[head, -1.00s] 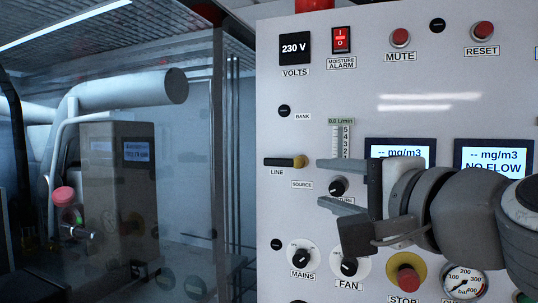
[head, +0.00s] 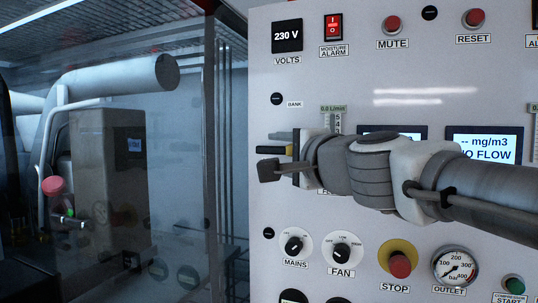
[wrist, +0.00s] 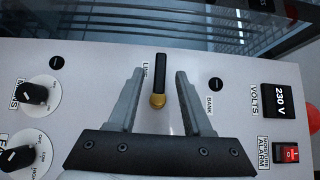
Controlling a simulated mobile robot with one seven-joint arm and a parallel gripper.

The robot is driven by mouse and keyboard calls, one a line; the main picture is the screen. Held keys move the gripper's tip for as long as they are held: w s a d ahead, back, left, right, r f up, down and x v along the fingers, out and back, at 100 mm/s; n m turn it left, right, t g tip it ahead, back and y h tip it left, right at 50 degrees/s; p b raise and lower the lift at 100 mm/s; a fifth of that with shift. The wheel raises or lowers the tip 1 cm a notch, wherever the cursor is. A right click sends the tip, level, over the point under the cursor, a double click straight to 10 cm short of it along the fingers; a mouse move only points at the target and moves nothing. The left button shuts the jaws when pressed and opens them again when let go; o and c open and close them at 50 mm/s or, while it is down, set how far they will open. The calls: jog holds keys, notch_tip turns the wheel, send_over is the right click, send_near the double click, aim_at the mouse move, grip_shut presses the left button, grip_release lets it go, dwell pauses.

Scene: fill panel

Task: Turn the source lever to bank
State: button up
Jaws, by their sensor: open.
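The source lever has a black handle and a brass hub; in the wrist view the lever (wrist: 159,75) lies between the two open fingers of my gripper (wrist: 166,85), with a gap on each side. Its handle points at the LINE label (wrist: 145,70), and the BANK label (wrist: 210,106) is off to the right in that view. In the head view my gripper (head: 277,152) covers most of the lever, and the BANK label (head: 295,104) shows above it. The SOURCE label is hidden behind my gripper.
The MAINS knob (head: 294,245) and FAN knob (head: 342,250) sit below my gripper. The red STOP button (head: 400,264) is lower right. The moisture alarm switch (head: 333,27) is above. A transparent enclosure stands left of the panel.

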aim_at(270, 151)
jog(key=shift+b+x, duration=0.3)
jog(key=shift+x, duration=1.9)
grip_shut()
